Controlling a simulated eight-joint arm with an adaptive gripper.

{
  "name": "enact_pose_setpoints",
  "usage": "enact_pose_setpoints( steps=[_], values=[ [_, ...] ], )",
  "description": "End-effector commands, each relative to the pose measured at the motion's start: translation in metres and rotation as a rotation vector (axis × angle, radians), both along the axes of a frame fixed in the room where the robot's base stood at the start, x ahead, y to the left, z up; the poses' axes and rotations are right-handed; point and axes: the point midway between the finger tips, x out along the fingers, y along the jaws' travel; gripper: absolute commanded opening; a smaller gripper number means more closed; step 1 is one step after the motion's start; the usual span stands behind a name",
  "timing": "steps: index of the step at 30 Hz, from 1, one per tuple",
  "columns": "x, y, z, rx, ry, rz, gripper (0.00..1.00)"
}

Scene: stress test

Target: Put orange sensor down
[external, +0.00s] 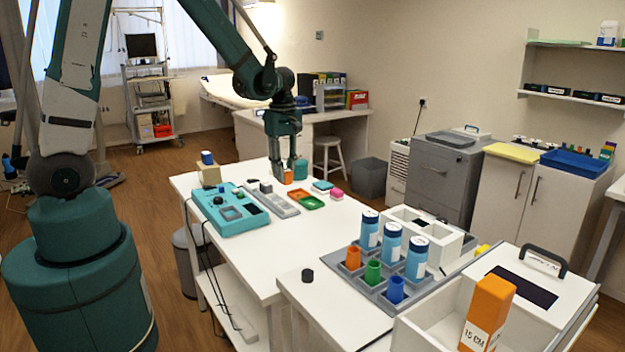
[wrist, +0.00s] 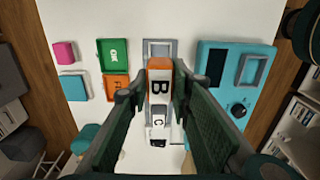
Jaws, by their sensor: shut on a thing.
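My gripper (external: 288,172) is shut on the orange sensor (external: 288,178), low over the white table. In the wrist view the sensor (wrist: 159,64) shows an orange top and a white face marked B between the fingertips (wrist: 155,88). A long grey tray (external: 283,209) lies beside the gripper on the table. In the wrist view, the far end of the tray (wrist: 158,43) looks empty, and blocks marked C (wrist: 158,120) and D (wrist: 157,139) lie in line nearer the camera. I cannot tell whether the sensor touches the tray.
A teal device (external: 230,210) stands left of the tray. An orange dish (external: 299,195), a green dish (external: 312,202), a teal block (external: 323,185) and a pink block (external: 337,192) lie on the other side.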

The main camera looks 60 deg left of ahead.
Motion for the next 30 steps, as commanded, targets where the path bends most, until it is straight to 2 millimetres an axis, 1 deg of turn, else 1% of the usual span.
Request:
enact_pose_setpoints(
  steps=[5,12,16,20,30],
  values=[
    [0.0,0.0,-0.012,0.0,0.0,0.0,0.08],
    [0.001,0.0,-0.041,0.0,0.0,0.0,0.08],
    [0.0,0.0,-0.052,0.0,0.0,0.0,0.08],
    [0.0,0.0,-0.057,0.0,0.0,0.0,0.08],
    [0.0,0.0,-0.058,0.0,0.0,0.0,0.08]
  ],
)
